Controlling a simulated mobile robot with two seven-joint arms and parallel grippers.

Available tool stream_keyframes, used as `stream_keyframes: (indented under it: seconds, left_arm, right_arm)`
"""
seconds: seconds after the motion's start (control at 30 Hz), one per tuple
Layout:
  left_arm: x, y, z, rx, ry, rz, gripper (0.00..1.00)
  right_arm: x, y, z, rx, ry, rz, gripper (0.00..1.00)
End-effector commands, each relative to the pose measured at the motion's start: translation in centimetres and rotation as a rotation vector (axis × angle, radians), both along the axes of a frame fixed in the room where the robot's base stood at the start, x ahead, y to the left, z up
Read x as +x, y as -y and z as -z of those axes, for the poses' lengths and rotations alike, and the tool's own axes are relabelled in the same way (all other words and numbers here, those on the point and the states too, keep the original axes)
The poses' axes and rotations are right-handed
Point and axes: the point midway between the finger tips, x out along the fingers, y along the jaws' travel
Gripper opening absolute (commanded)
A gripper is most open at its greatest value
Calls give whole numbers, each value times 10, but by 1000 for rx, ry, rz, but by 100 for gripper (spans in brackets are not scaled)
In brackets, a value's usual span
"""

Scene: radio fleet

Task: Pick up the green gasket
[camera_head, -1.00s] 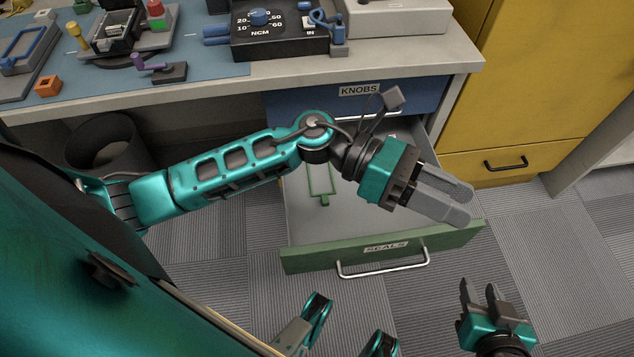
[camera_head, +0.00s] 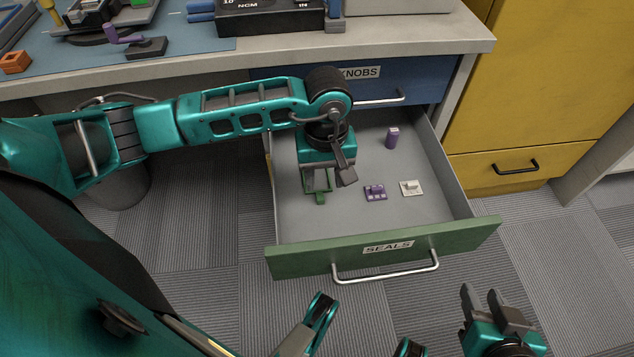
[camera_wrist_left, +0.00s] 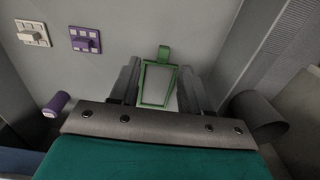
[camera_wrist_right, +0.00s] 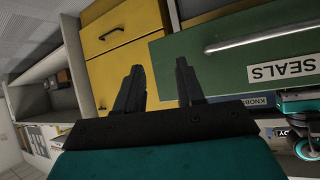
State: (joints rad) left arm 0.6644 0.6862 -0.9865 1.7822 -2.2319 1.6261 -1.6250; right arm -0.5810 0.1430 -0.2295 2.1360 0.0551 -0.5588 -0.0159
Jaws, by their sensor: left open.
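The green gasket (camera_head: 320,198) is a thin rectangular frame with a small tab, lying in the left part of the open SEALS drawer (camera_head: 430,190). In the head view my left gripper hides much of it. In the left wrist view the gasket (camera_wrist_left: 157,82) shows between the two fingers, its tab pointing away. My left gripper (camera_wrist_left: 158,85) is open, pointing down over the gasket, with a finger on each side; I cannot tell how far above it they are. My right gripper (camera_head: 490,300) is open and empty, outside the drawer at the lower right.
A purple block (camera_head: 375,192), a white block (camera_head: 411,187) and a purple cylinder (camera_head: 393,138) lie in the drawer to the right. The closed KNOBS drawer (camera_head: 300,90) and the desk edge (camera_head: 400,50) are above. A yellow cabinet (camera_head: 550,90) stands at right.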

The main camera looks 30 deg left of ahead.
Motion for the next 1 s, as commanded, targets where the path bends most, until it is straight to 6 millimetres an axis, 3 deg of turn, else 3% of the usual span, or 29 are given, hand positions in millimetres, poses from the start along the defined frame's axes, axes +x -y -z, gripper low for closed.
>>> stream_keyframes:
  seconds: [0.17, 0.47, 0.77, 1.0]
  left_arm:
    - [-2, 0, 14, -2, -2, 0, 47]
    - [-7, -3, 56, -2, -2, -2, 47]
    - [-7, -3, 60, -3, 0, -1, 47]
    - [-7, -3, 60, -3, 0, -1, 26]
  right_arm:
    - [1, -3, 3, 7, -5, -1, 38]
    - [3, -6, 9, 13, 2, -10, 38]
    - [6, -7, 6, 13, 5, -13, 38]
    - [6, -7, 6, 14, 7, -12, 38]
